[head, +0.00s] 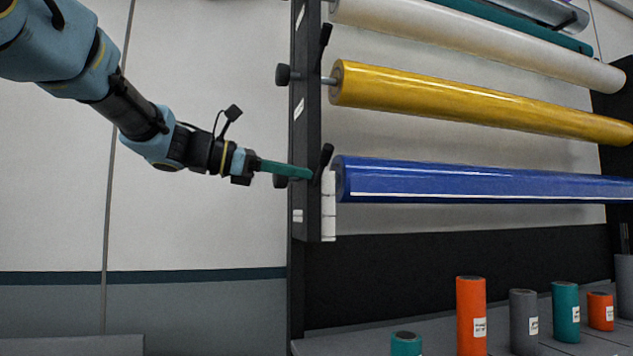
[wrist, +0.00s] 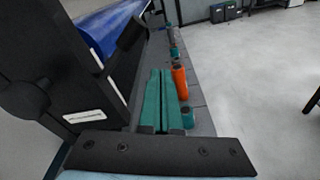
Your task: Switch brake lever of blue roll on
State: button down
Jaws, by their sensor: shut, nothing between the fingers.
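The blue roll (head: 480,182) is the lowest on the rack and lies nearly level; part of it shows at the top left of the wrist view (wrist: 100,28). Its brake lever (head: 326,155) is black, stands tilted up by the roll's left end, and appears as a dark handle in the wrist view (wrist: 131,34). My gripper (head: 310,174) has teal fingers, shut and empty. It reaches in from the left across the rack's upright, its tips close to the lever's lower part. I cannot tell whether they touch. The wrist view shows the fingers (wrist: 160,73) together, the lever beyond and to their left.
The black rack upright (head: 303,120) carries round knobs, one (wrist: 25,98) left of my fingers. A yellow roll (head: 480,100) with its own lever (head: 325,42) hangs above. Orange (head: 471,315), grey and teal small rolls stand on the shelf below.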

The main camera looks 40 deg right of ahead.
jog(key=shift+w+b+v, duration=0.2)
jog(key=shift+b+v, duration=0.2)
jog(key=shift+v, duration=1.55)
jog(key=shift+d+f, duration=0.1)
jog(key=w+a+f+m+t+y, duration=0.1)
jog(key=w+a+f+t+y, duration=0.15)
jog(key=a+f, duration=0.45)
jog(key=w+a+f+t+y, duration=0.1)
jog(key=w+a+f+y, duration=0.2)
jog(key=f, duration=0.9)
jog(key=w+a+f+m+t+y, duration=0.1)
jog(key=w+a+f+t+y, duration=0.1)
jog(key=a+f, duration=0.55)
jog(key=s+a+f+m+y, duration=0.3)
jog(key=a+f+m+y, duration=0.1)
jog(key=a+f, duration=0.6)
jog(key=s+a+f+m+t+y, duration=0.1)
jog(key=s+a+f+m+y, duration=0.2)
jog(key=a+f, duration=0.7)
jog(key=shift+s+a+m+y, duration=0.45)
jog(key=shift+a+m, duration=0.4)
jog(key=shift+m, duration=0.25)
jog(key=shift+t, duration=0.25)
